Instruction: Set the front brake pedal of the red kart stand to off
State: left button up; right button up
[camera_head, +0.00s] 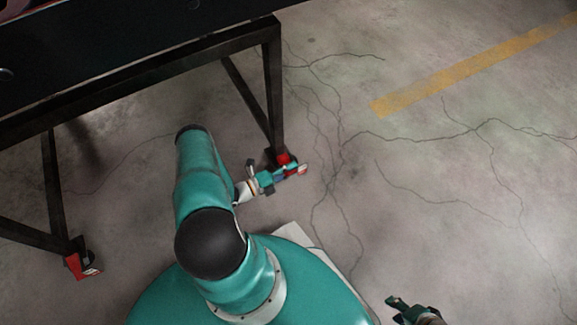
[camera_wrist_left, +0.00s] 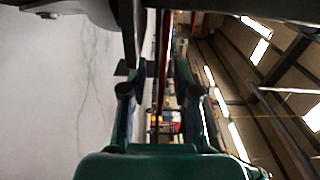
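The stand (camera_head: 150,62) is a black frame on legs with casters, at the upper left of the head view. A red brake pedal (camera_head: 283,158) is at the foot of its nearer right leg. My left gripper (camera_head: 286,174) is low at this caster, over part of the pedal. In the left wrist view, its fingers (camera_wrist_left: 160,95) are apart, with a thin red strip (camera_wrist_left: 163,60), seemingly the pedal edge-on, between them. Whether they touch it is unclear, and the pedal's on or off position cannot be told. My right gripper (camera_head: 412,306) is at the bottom edge, away from the stand.
Another caster with a red pedal (camera_head: 75,266) is at the stand's left leg. The cracked concrete floor (camera_head: 450,190) to the right is clear, with a yellow line (camera_head: 470,65) painted on it. Diagonal black braces run near the right leg.

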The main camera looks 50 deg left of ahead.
pick_arm(q)
jog(key=shift+s, duration=0.15)
jog(key=s+a, duration=0.1)
jog(key=s, duration=1)
jog(key=shift+s+a, duration=0.3)
jog(key=shift+a, duration=0.1)
